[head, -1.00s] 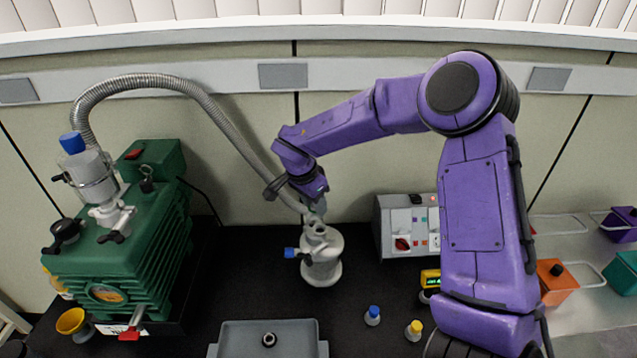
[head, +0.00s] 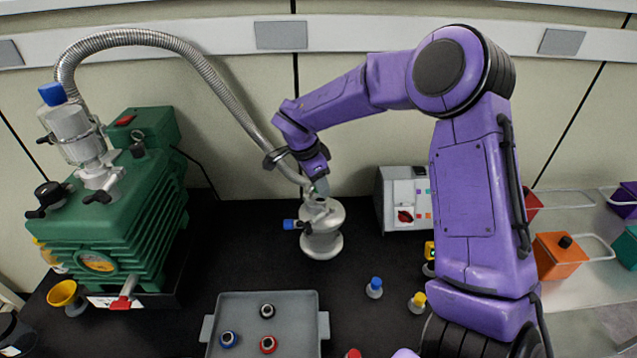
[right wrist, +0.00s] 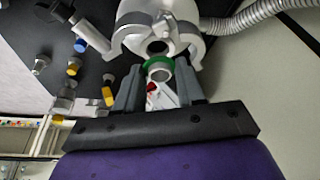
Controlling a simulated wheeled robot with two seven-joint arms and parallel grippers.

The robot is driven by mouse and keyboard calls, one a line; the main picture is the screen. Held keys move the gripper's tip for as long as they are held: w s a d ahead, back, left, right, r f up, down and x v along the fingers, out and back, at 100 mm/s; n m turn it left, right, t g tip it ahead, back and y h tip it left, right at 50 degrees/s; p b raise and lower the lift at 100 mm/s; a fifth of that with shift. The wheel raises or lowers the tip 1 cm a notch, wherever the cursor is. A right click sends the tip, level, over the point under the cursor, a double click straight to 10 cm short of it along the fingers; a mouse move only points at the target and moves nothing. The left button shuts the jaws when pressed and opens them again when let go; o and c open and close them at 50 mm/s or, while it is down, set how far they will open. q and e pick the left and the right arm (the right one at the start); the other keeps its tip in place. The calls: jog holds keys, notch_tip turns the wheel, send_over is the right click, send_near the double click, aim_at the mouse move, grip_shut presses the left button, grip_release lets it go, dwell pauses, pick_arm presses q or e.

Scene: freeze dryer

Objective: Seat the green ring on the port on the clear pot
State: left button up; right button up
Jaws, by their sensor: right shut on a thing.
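The pot (head: 322,238) stands upright on the black bench, below my right gripper. It looks silvery grey rather than clear, with a blue-knobbed valve on its left side. My right gripper (head: 320,188) is just above the top of the pot. In the right wrist view, my right gripper (right wrist: 158,76) is shut on the green ring (right wrist: 158,64), which has a pale metal centre. The ring is right by the dark opening of the pot's port (right wrist: 157,47). I cannot tell whether they touch. The head view does not show the ring clearly. My left gripper is not in view.
A grey tray (head: 214,309) at the front holds a black, a blue and a red ring. A green pump (head: 120,205) stands at left; its ribbed metal hose (head: 222,92) passes close to my right gripper. A control box (head: 395,185) and small capped bottles (head: 374,287) are at right.

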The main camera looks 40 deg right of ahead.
jog(key=shift+r, duration=0.1)
dwell(0.5)
jog(key=shift+p, duration=0.5)
jog(key=shift+f, duration=0.2)
jog(key=shift+f, duration=0.65)
jog(key=shift+r+p, duration=0.1)
jog(key=shift+p, duration=0.25)
dwell(0.4)
